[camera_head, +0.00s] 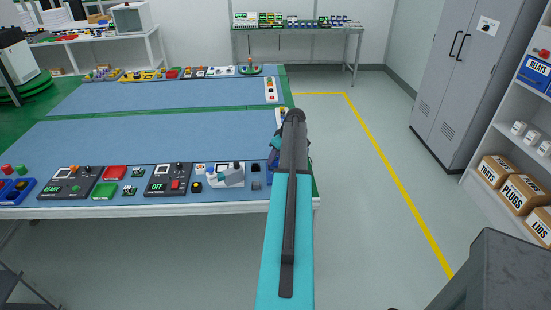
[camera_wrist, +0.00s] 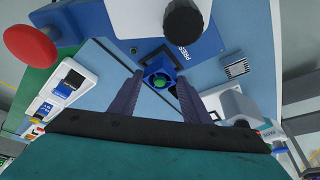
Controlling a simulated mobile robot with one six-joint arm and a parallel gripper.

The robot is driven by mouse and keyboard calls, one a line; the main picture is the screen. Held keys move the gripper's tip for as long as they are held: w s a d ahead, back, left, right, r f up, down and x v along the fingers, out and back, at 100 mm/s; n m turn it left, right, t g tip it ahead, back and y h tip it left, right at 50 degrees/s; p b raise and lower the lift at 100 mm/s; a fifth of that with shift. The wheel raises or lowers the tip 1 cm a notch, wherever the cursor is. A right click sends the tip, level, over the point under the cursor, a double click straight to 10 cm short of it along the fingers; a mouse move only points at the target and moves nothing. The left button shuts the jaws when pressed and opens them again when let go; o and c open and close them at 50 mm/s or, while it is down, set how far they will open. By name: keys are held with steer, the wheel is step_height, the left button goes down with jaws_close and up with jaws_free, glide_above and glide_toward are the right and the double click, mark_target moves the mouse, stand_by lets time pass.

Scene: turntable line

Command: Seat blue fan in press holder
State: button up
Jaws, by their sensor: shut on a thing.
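In the wrist view, my gripper (camera_wrist: 160,78) is shut on the blue fan (camera_wrist: 148,70), a small blue square part with a green centre. The fan sits between the two fingertips. The press (camera_wrist: 212,42) is just beyond it, a blue plate with partly readable lettering, a white column and a dark round knob over it. A dark, pale-edged square on the plate lies close behind the fan. I cannot tell whether the fan touches it. In the head view, my arm hides most of the gripper and the fan near the table's right corner.
The blue-topped table (camera_head: 160,145) carries a front row of modules, including a white device (camera_head: 228,176) left of my arm. In the wrist view, a red round knob (camera_wrist: 30,47) and a white switch panel (camera_wrist: 50,100) stand left. Open floor (camera_head: 365,220) lies right of the table.

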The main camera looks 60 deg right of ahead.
steer(key=shift+f+b, duration=0.45)
steer(key=shift+f, duration=0.3)
stand_by(0.4)
steer(key=o, duration=1.1)
steer(key=shift+b+v, duration=1.55)
steer(key=shift+v, duration=5.4)
steer(key=shift+s+a+f, duration=0.1)
